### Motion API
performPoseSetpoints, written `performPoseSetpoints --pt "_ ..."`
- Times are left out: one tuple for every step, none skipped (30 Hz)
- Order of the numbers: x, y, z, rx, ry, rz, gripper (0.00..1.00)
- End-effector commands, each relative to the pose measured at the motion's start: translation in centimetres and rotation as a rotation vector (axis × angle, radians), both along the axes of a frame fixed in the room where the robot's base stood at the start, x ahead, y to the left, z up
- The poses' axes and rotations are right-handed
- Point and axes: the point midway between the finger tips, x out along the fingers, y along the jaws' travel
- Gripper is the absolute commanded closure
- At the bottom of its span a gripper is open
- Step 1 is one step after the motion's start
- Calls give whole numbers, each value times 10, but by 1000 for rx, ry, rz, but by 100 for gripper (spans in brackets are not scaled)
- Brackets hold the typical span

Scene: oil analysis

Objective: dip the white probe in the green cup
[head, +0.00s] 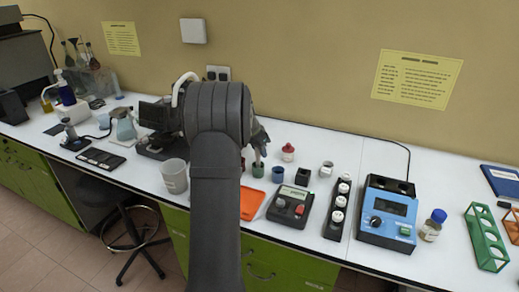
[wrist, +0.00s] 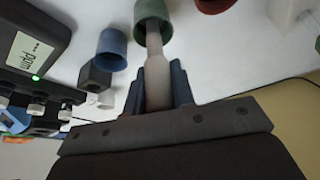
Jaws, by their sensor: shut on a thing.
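My gripper (wrist: 152,92) is shut on the white probe (wrist: 157,78), which also shows below my gripper (head: 261,138) in the head view (head: 257,155). The probe points down at the green cup (head: 258,170). In the wrist view the probe's narrow end overlaps the mouth of the green cup (wrist: 140,32) and appears to be inside its rim. How deep it reaches is hidden. The green cup stands upright on the white bench, just right of my arm.
A blue cup (head: 278,174) stands close right of the green cup, with a dark block (head: 302,177) beyond. A dark meter (head: 290,207) and an orange pad (head: 251,203) lie in front.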

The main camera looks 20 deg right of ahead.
Motion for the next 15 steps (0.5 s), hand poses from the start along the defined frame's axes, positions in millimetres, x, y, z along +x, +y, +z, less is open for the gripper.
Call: performPoseSetpoints --pt "0 0 -2 0 0 0 100" --pt "0 0 -3 0 0 0 100" --pt "0 0 -4 0 0 0 100" --pt "0 0 -5 0 0 0 100" --pt "0 0 -6 0 0 0 100" --pt "0 0 -7 0 0 0 100" --pt "0 0 -8 0 0 0 100" --pt "0 0 -9 0 0 0 100" --pt "0 0 -10 0 0 0 100" --pt "0 0 -11 0 0 0 100" --pt "0 0 -12 0 0 0 100" --pt "0 0 -13 0 0 0 100" --pt "0 0 -14 0 0 0 100" --pt "0 0 -15 0 0 0 100" --pt "0 0 -16 0 0 0 100"
